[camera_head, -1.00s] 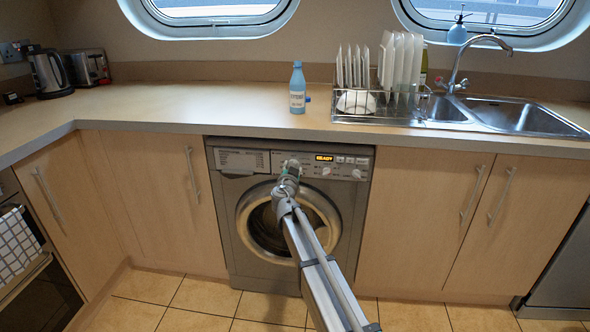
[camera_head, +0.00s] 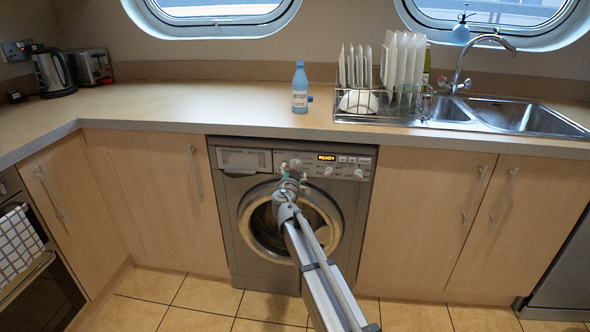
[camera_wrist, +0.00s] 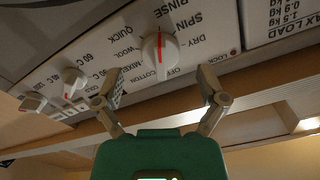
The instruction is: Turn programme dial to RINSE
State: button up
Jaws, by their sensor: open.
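The programme dial is a white round knob with a red line, on the washing machine's panel. In the wrist view the dial (camera_wrist: 160,50) is upper centre, ringed by printed words including RINSE, SPIN, DRY, OFF, COTTON and QUICK. Its red line runs nearly up and down in the picture; I cannot tell which end is the pointer. RINSE is printed just above and right of the dial. My gripper (camera_wrist: 161,88) is open, its fingers apart on either side below the dial, holding nothing. In the head view my gripper (camera_head: 290,176) is in front of the washing machine (camera_head: 226,215), just below the dial (camera_head: 296,163).
Two smaller knobs (camera_wrist: 73,80) (camera_wrist: 32,102) are left of the dial in the wrist view. The lit display (camera_head: 327,157) reads READY. A blue bottle (camera_head: 300,88) and a dish rack (camera_head: 382,112) stand on the worktop (camera_head: 190,105) above. Cupboards flank the machine.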

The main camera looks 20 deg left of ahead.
jog(key=v, duration=0.9)
jog(key=shift+s, duration=0.3)
jog(key=d+f+m+g+h, duration=0.1)
jog(key=d+f+g+h, duration=0.15)
jog(key=d, duration=0.85)
jog(key=d+f+m+g+h, duration=0.15)
jog(key=d+f+h, duration=0.25)
jog(key=d, duration=0.8)
jog(key=d+f+g+h, duration=0.3)
jog(key=d+f, duration=0.1)
jog(key=d, duration=0.7)
jog(key=s+d+f+n+g+y, duration=0.2)
jog(key=s+d+f+g, duration=0.25)
jog(key=s+d, duration=0.35)
jog(key=s+d+f+n+g+y, duration=0.1)
jog(key=s+d+f+g+y, duration=0.15)
jog(key=s+d+g, duration=0.35)
jog(key=s+d+r+p, duration=0.1)
jog(key=s+r+p, duration=0.1)
jog(key=r+p, duration=1.4)
jog(key=s+d+r+n+p, duration=0.1)
jog(key=s+r+p, duration=0.1)
jog(key=r+p, duration=1.4)
jog(key=shift+s+r+y+p, duration=0.2)
jog(key=shift+s+y+p, duration=0.15)
jog(key=shift+p, duration=0.35)
